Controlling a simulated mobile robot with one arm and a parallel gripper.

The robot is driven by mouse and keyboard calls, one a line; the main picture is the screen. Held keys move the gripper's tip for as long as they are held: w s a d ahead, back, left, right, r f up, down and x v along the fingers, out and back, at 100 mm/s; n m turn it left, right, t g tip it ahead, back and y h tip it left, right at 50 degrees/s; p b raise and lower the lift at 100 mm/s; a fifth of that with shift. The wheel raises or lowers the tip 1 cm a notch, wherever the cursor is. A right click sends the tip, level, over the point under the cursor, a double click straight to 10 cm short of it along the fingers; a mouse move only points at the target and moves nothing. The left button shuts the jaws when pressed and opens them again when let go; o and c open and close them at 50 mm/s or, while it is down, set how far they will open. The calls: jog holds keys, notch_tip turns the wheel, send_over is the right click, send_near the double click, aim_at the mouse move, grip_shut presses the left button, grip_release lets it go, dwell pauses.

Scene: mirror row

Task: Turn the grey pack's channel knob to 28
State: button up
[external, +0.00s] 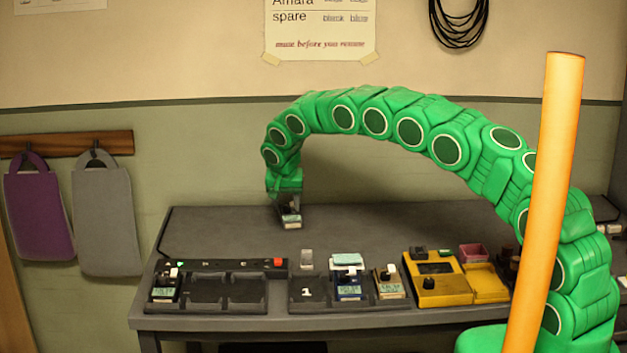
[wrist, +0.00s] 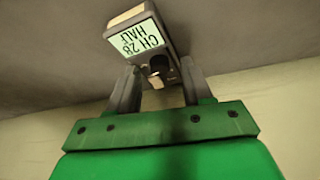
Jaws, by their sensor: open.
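The grey pack (external: 291,219) lies on the bare back part of the table, directly below my gripper (external: 288,205). A dark knob (wrist: 158,66) stands on the pack beside the screen. My gripper (wrist: 159,66) is open, with one finger on each side of the knob. Gaps show between the fingers and the knob, so I see no grip on it.
A black charging tray (external: 225,292) with one pack stands at the front left. A second tray (external: 306,293) holds a blue pack (external: 349,287); a tan pack (external: 389,284) is beside it. A yellow device (external: 435,283) stands farther right. An orange pole (external: 545,200) crosses before my arm.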

jog(key=v, duration=0.7)
jog(key=shift+s+r, duration=0.1)
dwell(0.4)
